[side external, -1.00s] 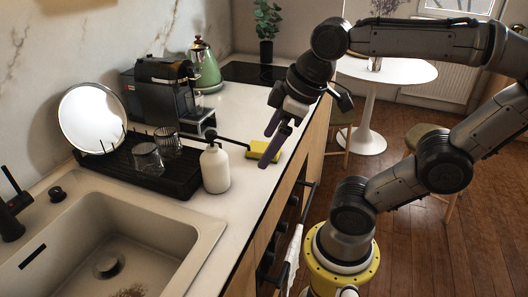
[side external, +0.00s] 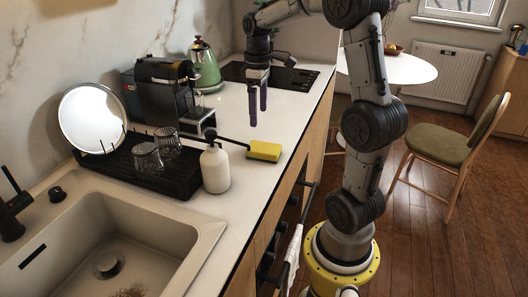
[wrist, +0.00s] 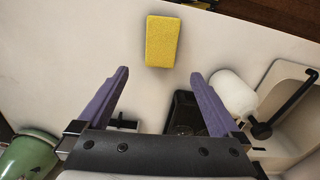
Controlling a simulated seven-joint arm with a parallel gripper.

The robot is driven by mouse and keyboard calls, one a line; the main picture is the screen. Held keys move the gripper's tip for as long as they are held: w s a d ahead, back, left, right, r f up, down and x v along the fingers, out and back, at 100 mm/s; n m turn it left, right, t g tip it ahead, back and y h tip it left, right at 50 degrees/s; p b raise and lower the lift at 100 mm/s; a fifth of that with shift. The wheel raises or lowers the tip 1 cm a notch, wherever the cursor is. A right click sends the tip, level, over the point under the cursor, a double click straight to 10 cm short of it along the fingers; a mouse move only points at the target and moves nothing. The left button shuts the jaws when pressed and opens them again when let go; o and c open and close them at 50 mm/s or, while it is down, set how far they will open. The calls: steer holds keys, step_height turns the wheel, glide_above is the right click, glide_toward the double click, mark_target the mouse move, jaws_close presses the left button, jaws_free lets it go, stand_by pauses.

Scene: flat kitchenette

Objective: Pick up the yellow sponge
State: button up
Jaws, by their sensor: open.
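The yellow sponge (side external: 265,151) lies flat on the white counter near its front edge, to the right of the white soap bottle. In the wrist view the sponge (wrist: 162,41) is fully visible at the top centre, beyond the fingertips and apart from them. My gripper (side external: 258,114) is above the counter, behind the sponge in the side view, with its purple fingers pointing down. In the wrist view the gripper (wrist: 160,75) is open, with nothing between its fingers.
A white soap bottle (side external: 215,168) with a long black spout stands beside a black drying rack (side external: 182,176) holding glasses. A coffee machine (side external: 163,95) and green kettle (side external: 204,66) stand behind. The sink (side external: 60,222) is at front left. The counter around the sponge is mostly clear.

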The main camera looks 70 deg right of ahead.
glide_above(262, 147)
steer(key=w, duration=0.1)
step_height(262, 147, down, 5)
steer(key=shift+f, duration=0.15)
steer(key=f, duration=0.2)
steer(key=s+f, duration=0.1)
steer(key=f, duration=0.1)
steer(key=shift+f, duration=0.2)
steer(key=shift+w+f, duration=0.1)
steer(key=shift+f, duration=0.45)
steer(key=c, duration=1.2)
steer(key=shift+c, duration=0.2)
